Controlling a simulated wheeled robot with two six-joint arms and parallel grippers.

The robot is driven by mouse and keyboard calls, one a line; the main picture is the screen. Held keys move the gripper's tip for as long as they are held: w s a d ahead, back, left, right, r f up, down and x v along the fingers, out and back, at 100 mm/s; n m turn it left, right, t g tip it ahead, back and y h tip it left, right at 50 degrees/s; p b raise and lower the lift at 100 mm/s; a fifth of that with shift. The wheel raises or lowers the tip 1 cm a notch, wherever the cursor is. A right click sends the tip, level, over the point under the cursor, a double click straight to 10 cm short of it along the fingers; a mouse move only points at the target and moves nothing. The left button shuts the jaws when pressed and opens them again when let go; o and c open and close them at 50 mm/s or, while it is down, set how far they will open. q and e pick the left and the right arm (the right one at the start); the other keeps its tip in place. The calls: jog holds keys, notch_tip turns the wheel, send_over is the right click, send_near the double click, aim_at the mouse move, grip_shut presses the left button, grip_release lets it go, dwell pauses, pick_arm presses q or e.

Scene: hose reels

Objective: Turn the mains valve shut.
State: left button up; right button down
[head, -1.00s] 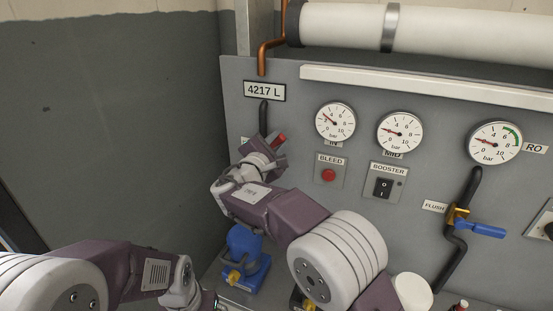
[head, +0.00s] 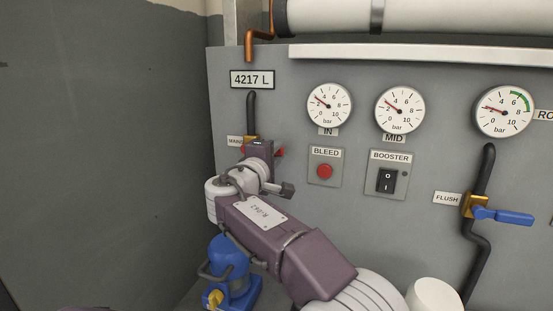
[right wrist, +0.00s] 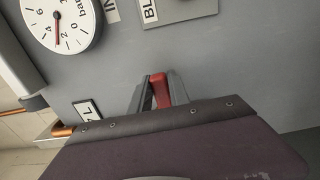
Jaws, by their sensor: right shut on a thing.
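The mains valve sits on the grey panel at the left, below the 4217 L plate, at the foot of a black pipe. Its brass body (head: 251,139) shows beside the MAINS label (head: 235,141). The red handle (head: 279,152) sticks out a little to the right of my right gripper (head: 262,146); the rest of it is hidden behind the gripper. In the right wrist view the red handle (right wrist: 159,92) lies between the two fingers of the right gripper (right wrist: 158,88), which is shut on it. My left gripper is out of view.
The BLEED button (head: 325,171) and BOOSTER switch (head: 388,180) are right of the valve. Further right is the FLUSH valve's blue lever (head: 502,216). A blue pump-like unit (head: 229,262) stands below my right wrist. Gauges line the panel above.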

jog(key=shift+f, duration=0.15)
dwell(0.4)
jog(key=c, duration=1.4)
grip_release()
jog(key=shift+w, duration=0.15)
jog(key=shift+o, duration=0.8)
jog(key=shift+w+f, duration=0.25)
jog(key=shift+w, duration=0.15)
jog(key=shift+s+a+r, duration=0.1)
jog(key=shift+s, duration=0.2)
jog(key=b+v, duration=0.1)
jog(key=v, duration=0.7)
jog(key=shift+s+b, duration=0.3)
jog(key=shift+b, duration=0.1)
jog(key=shift+a, duration=0.15)
